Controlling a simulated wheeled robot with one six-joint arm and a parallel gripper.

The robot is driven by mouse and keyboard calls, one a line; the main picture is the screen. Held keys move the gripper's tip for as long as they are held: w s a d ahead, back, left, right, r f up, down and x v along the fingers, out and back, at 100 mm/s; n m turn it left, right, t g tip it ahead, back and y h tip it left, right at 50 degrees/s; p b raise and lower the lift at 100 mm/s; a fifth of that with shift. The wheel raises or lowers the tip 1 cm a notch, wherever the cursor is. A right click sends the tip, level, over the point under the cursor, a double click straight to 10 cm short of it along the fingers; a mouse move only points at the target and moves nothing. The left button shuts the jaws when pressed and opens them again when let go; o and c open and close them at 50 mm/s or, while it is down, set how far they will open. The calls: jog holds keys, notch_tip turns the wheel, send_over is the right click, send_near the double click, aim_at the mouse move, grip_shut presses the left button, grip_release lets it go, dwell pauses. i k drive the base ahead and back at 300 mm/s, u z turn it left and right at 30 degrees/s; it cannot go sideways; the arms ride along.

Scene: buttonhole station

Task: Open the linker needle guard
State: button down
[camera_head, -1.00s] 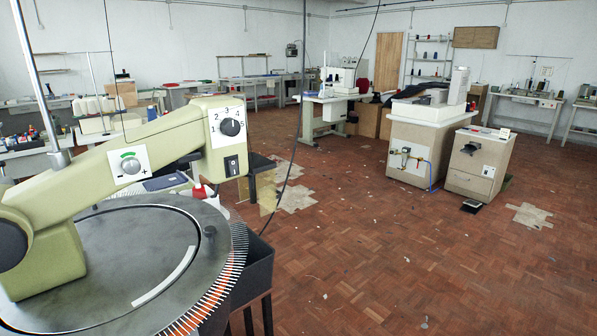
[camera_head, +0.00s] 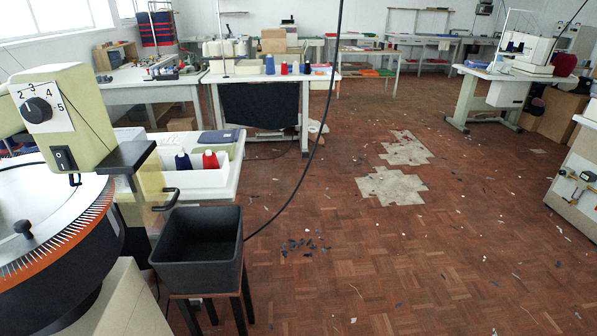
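The linker (camera_head: 60,110) stands at the left edge, cut off by the frame. Its cream head carries a numbered knob and a black switch. Its round dial (camera_head: 50,205) has a ring of needles along the rim. Beside the head, a black bracket (camera_head: 127,157) juts out to the right. A translucent yellowish panel (camera_head: 152,190), which looks like the needle guard, hangs below it. A black hooked handle (camera_head: 166,200) shows at the panel. I cannot tell how far the guard is open. My gripper is not in view.
A black open bin (camera_head: 200,245) on a wooden-legged stand is right of the dial, close to the guard. A white tray of cones (camera_head: 195,172) sits on a table behind. A dark cable (camera_head: 305,165) hangs across the middle. The parquet floor (camera_head: 400,270) at right is mostly clear, with scraps.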

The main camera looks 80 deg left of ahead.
aim_at(158, 208)
jog(key=i, duration=1)
jog(key=u, duration=3.75)
